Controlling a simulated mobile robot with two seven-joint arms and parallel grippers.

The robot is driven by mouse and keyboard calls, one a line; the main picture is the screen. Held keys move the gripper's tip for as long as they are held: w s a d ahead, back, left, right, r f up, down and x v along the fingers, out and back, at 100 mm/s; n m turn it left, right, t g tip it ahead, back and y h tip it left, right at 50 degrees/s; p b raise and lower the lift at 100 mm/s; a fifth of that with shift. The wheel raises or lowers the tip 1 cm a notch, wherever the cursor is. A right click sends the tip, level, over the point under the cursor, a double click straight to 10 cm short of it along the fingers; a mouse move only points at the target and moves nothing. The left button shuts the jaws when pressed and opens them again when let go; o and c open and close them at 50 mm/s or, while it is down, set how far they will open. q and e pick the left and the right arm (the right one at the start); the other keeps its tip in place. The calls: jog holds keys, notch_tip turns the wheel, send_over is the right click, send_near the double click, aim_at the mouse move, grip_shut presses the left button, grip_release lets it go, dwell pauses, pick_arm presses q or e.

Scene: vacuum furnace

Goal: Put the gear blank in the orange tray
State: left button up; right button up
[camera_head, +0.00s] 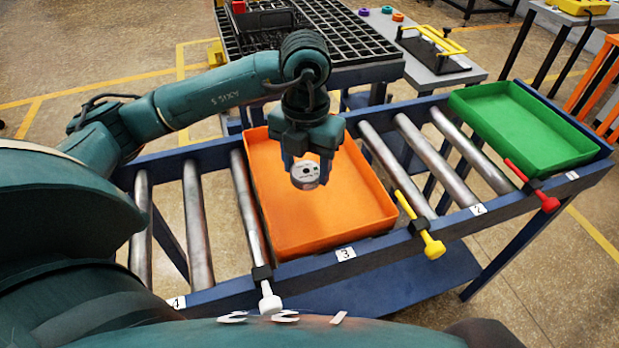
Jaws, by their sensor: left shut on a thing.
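The gear blank (305,174) is a small silvery disc with a central hole and dark markings. My left gripper (306,160) is shut on it and holds it above the orange tray (352,223). The orange tray is a shallow rectangular tray on the roller conveyor, by the label 3. The part of its floor that shows is bare; the gripper and the disc hide some of it. I cannot tell how high the disc is above the floor. My right gripper is not in view.
A green tray (524,127) sits at the conveyor's right end. White (270,300), yellow (432,244) and red (548,201) handles stick out along the front rail. Behind stands a black grid table (350,42) and a grey side table (425,72) with a yellow-handled fixture.

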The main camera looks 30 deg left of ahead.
aim_at(307, 208)
pick_arm(q)
notch_tip(307, 208, down, 8)
jog(key=shift+s+r+p, duration=0.1)
jog(key=shift+r+p, duration=0.1)
jog(key=shift+p, duration=0.2)
jog(key=shift+f, duration=0.3)
jog(key=shift+f+b, duration=0.25)
jog(key=shift+b, duration=0.05)
jog(key=o, duration=1.2)
jog(key=shift+r, duration=0.1)
jog(key=shift+o, duration=0.2)
notch_tip(307, 208, up, 12)
jog(key=shift+r, duration=0.15)
